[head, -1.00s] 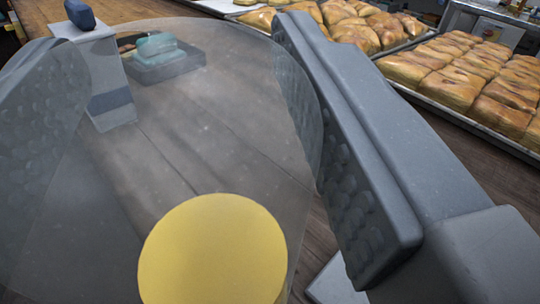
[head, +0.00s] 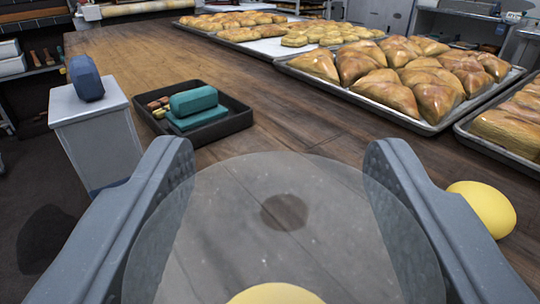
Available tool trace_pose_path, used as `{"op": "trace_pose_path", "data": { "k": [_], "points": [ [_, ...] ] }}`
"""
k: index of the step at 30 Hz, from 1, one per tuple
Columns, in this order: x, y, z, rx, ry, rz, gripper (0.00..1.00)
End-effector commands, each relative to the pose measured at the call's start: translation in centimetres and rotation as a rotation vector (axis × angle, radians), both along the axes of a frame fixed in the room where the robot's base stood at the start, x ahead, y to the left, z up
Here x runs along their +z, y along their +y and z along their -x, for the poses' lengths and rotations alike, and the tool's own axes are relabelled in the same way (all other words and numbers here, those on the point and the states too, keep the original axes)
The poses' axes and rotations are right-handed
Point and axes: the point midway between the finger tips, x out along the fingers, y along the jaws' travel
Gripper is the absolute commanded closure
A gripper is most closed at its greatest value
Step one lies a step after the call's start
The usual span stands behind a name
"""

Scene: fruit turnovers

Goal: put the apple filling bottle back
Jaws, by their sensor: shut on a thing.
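My gripper (head: 278,160) is shut on a large see-through bottle (head: 240,220) that fills the space between the two grey fingers. A yellow round part (head: 275,294) of it shows at the bottom edge of the picture. The bottle is held over the wooden table (head: 330,185), which shows through it; the gap below it is hard to judge. I see no label, so I cannot tell its filling by name.
A yellow rounded thing (head: 485,208) is at the right, beside the right finger. A grey block (head: 95,125) with a dark blue piece (head: 86,78) is at the left. Pastry trays (head: 430,130) line the right; bare wood lies between.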

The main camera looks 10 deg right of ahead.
Motion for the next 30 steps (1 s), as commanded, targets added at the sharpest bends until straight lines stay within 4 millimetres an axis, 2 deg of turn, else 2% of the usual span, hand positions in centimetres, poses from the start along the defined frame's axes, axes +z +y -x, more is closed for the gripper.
{"op": "trace_pose_path", "data": {
  "k": [3, 7, 11, 18, 29, 30],
  "points": [
    [0.0, -0.3, -1.6, 0.002, -0.002, 0.004, 0.53],
    [-0.1, -0.5, -2.3, 0.000, -0.002, 0.003, 0.53],
    [-0.8, -0.6, -2.4, -0.001, -0.001, 0.001, 0.53],
    [-3.7, -0.6, -2.4, 0.000, 0.002, 0.000, 0.53],
    [-3.9, -0.6, -2.4, 0.000, -0.001, 0.002, 0.53],
    [-3.8, -0.6, -2.4, 0.000, -0.001, 0.002, 0.36]
  ]
}}
